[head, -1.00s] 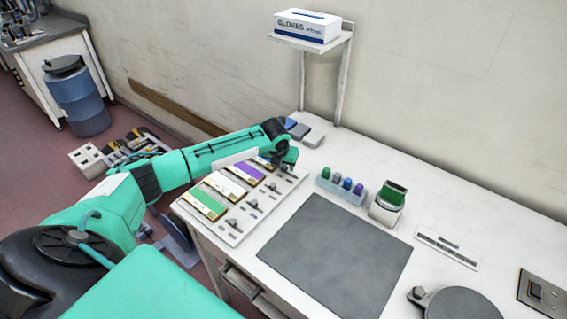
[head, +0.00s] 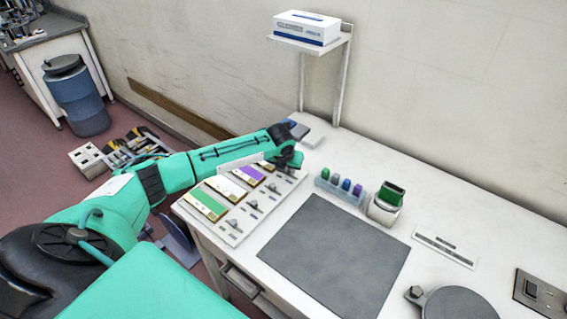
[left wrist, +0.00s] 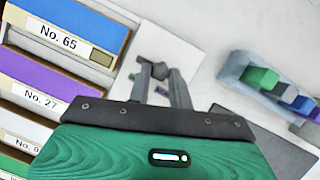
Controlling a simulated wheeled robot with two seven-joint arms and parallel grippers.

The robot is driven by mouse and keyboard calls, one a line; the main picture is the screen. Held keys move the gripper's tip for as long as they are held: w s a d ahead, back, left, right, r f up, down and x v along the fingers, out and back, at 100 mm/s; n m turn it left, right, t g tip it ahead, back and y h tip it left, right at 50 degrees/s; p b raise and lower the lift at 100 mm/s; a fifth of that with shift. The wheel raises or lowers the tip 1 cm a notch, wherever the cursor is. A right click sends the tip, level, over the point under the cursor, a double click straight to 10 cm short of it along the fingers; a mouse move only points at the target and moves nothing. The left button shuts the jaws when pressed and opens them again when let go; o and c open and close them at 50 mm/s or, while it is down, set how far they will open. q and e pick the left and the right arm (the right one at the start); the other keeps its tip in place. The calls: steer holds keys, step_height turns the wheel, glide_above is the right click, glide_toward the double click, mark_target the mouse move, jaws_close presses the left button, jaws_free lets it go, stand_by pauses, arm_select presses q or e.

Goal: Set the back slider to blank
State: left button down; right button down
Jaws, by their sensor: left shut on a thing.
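The slider panel (head: 239,233) lies at the left end of the white bench, with green (head: 207,203), white and purple (head: 247,175) colour strips and small grey knobs beside them. The back row is largely hidden by my left arm in the head view. In the left wrist view the blue strip (left wrist: 75,22) reads "No. 65" and the purple strip (left wrist: 38,78) reads "No. 27". My left gripper (head: 294,160) is over the back row, shut on a small grey slider knob (left wrist: 158,70) to the right of the blue strip. My right gripper is out of view.
A tray (head: 334,190) of coloured pieces and a green-topped stamp (head: 391,196) stand right of the panel. A grey mat (head: 335,255) lies in front of them. A glove box (head: 306,27) sits on the wall shelf above. Bare bench lies behind the tray.

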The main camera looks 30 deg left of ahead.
arm_select(q)
steer(key=shift+d, duration=0.1)
steer(key=c, duration=1.3)
jaws_free()
steer(key=shift+o, duration=0.2)
steer(key=b+v, duration=0.2)
steer(key=v, duration=1.1)
steer(key=shift+s+r+b, duration=0.2)
steer(key=shift+r+b, duration=0.1)
steer(key=shift+r, duration=0.05)
steer(key=shift+s+d+f, duration=0.1)
